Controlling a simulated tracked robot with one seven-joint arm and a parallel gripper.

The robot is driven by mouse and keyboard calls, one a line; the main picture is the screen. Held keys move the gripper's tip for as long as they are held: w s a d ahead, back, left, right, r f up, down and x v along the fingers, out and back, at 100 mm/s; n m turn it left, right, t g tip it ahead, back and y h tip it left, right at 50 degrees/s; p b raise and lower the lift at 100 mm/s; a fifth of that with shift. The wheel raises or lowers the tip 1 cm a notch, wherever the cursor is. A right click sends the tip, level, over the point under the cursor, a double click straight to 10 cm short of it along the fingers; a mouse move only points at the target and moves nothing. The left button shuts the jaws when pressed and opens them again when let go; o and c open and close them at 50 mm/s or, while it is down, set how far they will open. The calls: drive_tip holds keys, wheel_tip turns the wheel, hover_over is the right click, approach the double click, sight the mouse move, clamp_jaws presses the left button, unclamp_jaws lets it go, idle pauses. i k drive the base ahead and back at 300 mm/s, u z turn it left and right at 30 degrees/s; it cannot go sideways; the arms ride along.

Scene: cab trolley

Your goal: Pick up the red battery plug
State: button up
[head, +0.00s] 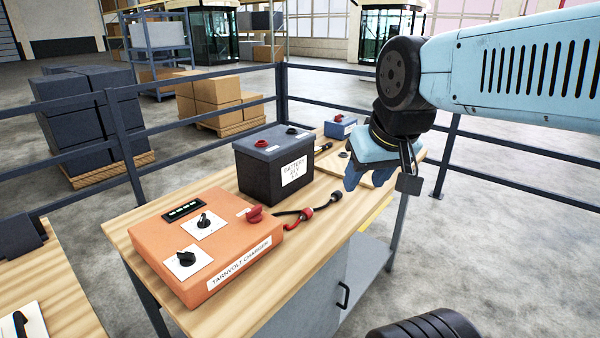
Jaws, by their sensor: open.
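I cannot tell for certain which is the battery plug. My gripper (368,178) is open, with blue fingers pointing down, over the right part of the trolley top. It appears empty, above and to the right of the red ends and apart from them.
A black battery (272,168) stands behind the charger. A small blue box (340,127) sits at the back. Dark railings (330,102) run behind the trolley. Another wooden surface (45,290) is at left.

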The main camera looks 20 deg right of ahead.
sight(306, 212)
drive_tip(key=u, duration=0.05)
drive_tip(key=k, duration=1.05)
drive_tip(key=z, duration=0.75)
drive_tip(key=i, duration=1.6)
drive_tip(key=u, duration=0.25)
